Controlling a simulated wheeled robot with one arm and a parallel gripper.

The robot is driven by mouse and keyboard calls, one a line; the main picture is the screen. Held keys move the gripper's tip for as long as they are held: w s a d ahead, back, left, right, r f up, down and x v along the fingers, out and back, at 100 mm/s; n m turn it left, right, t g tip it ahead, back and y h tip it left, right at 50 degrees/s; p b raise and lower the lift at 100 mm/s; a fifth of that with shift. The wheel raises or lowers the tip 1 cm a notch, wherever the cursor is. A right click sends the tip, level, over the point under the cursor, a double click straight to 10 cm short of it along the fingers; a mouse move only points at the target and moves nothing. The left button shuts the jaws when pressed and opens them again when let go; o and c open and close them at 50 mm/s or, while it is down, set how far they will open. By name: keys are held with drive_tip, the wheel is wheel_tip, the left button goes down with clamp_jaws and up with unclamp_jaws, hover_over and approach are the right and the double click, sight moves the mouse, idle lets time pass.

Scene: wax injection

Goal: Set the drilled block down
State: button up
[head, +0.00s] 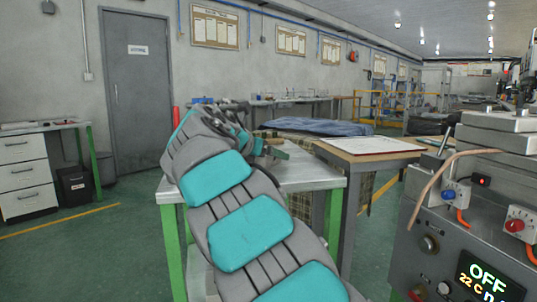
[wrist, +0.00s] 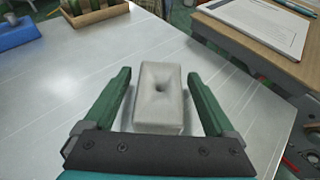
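The drilled block (wrist: 160,108) is a pale grey rectangular block with a round hole in its upper face. In the wrist view it rests on the bare metal tabletop (wrist: 60,110). My gripper (wrist: 158,74) has its two green fingers spread on either side of the block, with a visible gap on each side, so it is not gripping it. In the head view my arm reaches over the metal table (head: 318,180), and the gripper's end (head: 272,148) shows near the tabletop. I cannot make out the block there.
A wooden table (head: 350,150) with a sheet (head: 368,145) stands to the right. A machine with an OFF display (head: 490,278) is at the near right. Much of the metal tabletop is clear.

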idle(0.3)
drive_tip(key=shift+s+a+r, duration=0.1)
drive_tip(key=shift+s+r, duration=0.05)
drive_tip(key=shift+r, duration=0.05)
drive_tip(key=v, duration=1)
drive_tip(key=shift+s+r+p, duration=0.25)
drive_tip(key=shift+p, duration=0.1)
drive_tip(key=shift+s+a+r, duration=0.15)
drive_tip(key=shift+s+a, duration=0.15)
drive_tip(key=shift+s, duration=0.1)
drive_tip(key=shift+a, duration=0.1)
